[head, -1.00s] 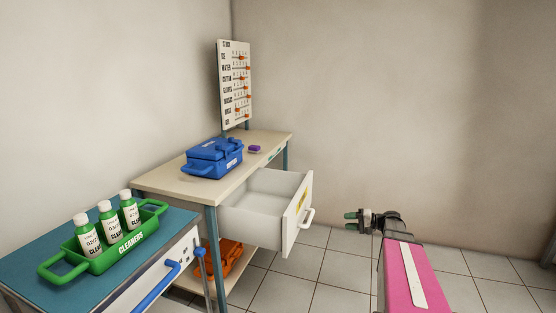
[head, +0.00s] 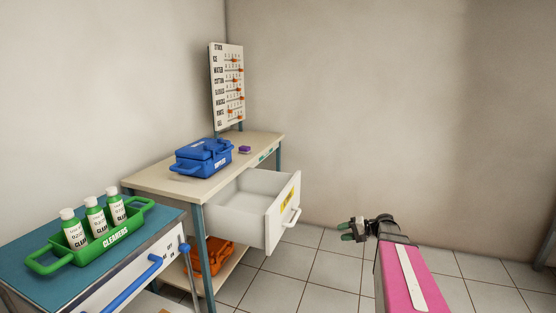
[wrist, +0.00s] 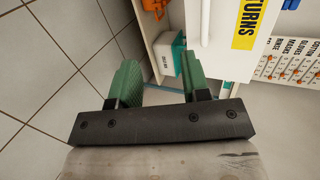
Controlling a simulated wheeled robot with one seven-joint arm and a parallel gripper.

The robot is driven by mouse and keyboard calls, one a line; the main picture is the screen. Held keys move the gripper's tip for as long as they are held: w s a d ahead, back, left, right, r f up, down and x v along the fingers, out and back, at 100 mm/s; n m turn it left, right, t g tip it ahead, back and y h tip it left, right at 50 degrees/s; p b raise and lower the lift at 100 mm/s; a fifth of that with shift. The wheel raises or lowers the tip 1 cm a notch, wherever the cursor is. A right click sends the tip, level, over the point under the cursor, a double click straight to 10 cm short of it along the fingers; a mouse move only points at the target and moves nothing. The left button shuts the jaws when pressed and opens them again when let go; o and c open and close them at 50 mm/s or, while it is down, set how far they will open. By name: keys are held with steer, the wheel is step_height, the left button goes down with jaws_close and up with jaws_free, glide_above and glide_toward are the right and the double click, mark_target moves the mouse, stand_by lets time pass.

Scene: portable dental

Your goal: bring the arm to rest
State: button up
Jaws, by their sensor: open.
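My gripper (head: 347,232) is at the right of the head view, in free air to the right of the open drawer. Its green fingers are apart and empty; the wrist view shows them too (wrist: 155,80), with floor and furniture beyond. My pink arm reaches up from the bottom edge. Nothing touches the fingers that I can see.
A white drawer (head: 284,215) stands pulled out of the desk (head: 150,180). A blue case (head: 203,158) and a small purple block (head: 244,150) lie on top. A green bottle carrier (head: 105,245) sits on the cart at left. Tiled floor (head: 300,270) is clear.

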steer(key=s+a+f+n+g+h, duration=0.1)
steer(key=s+a+h, duration=0.3)
steer(key=s, duration=0.5)
steer(key=s+a+f+n+g+h, duration=0.2)
steer(key=s+a+f+h, duration=0.2)
steer(key=s+h, duration=0.5)
steer(key=shift+a+n+g, duration=0.3)
steer(key=shift+a, duration=0.3)
